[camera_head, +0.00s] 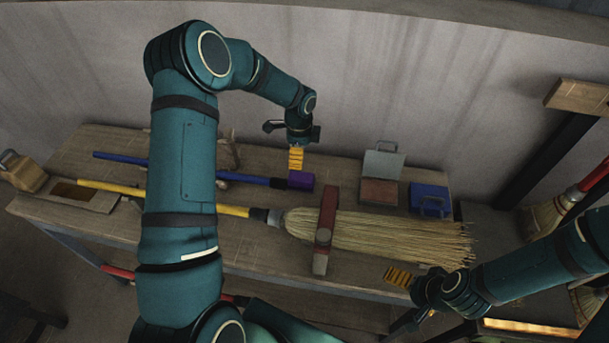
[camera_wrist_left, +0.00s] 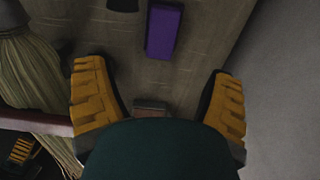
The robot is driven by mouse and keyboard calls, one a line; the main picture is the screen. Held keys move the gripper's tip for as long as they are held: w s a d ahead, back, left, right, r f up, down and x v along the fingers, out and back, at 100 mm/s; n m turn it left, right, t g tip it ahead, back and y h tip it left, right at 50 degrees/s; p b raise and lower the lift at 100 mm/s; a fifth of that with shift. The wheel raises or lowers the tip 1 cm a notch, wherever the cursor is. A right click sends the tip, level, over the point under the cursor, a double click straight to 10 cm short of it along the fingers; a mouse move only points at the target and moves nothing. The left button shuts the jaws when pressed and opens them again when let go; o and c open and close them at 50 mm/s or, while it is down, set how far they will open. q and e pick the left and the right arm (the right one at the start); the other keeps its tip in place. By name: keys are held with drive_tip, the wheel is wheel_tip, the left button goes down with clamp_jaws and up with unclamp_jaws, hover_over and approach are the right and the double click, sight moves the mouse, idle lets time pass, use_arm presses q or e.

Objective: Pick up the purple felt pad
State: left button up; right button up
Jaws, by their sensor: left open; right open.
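The purple felt pad (camera_head: 301,180) lies on the wooden workbench (camera_head: 160,240), beside the dark end of the blue handle. In the left wrist view the pad (camera_wrist_left: 164,31) shows as a purple rectangle near the top, ahead of the fingers and roughly between their lines. My left gripper (camera_head: 296,158) is open above the pad, apart from it; in its wrist view (camera_wrist_left: 157,92) the yellow fingers are spread with nothing between them. My right gripper (camera_head: 402,285) is open at the bench's front edge, near the broom bristles, away from the pad.
The straw broom (camera_head: 400,235) lies along the bench, with a red clamp (camera_head: 326,217) across it. The blue handle (camera_head: 130,160) lies behind it. A blue box (camera_head: 428,198) and a reddish block (camera_head: 380,191) stand at the back right. A wall rises behind the bench.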

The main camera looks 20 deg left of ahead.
sight(301, 176)
use_arm(q)
wheel_tip(301, 176, down, 6)
drive_tip(key=shift+s+f, duration=0.1)
drive_tip(key=shift+f, duration=0.05)
drive_tip(key=shift+w+f, duration=0.15)
drive_tip(key=shift+f, duration=1.4)
drive_tip(key=shift+w+f, duration=0.15)
drive_tip(key=shift+f, duration=1.35)
drive_tip(key=c, duration=1.3)
wheel_tip(301, 176, up, 10)
drive_tip(key=shift+r, duration=0.1)
drive_tip(key=o, duration=0.5)
drive_tip(key=shift+c, duration=0.2)
drive_tip(key=c, duration=0.4)
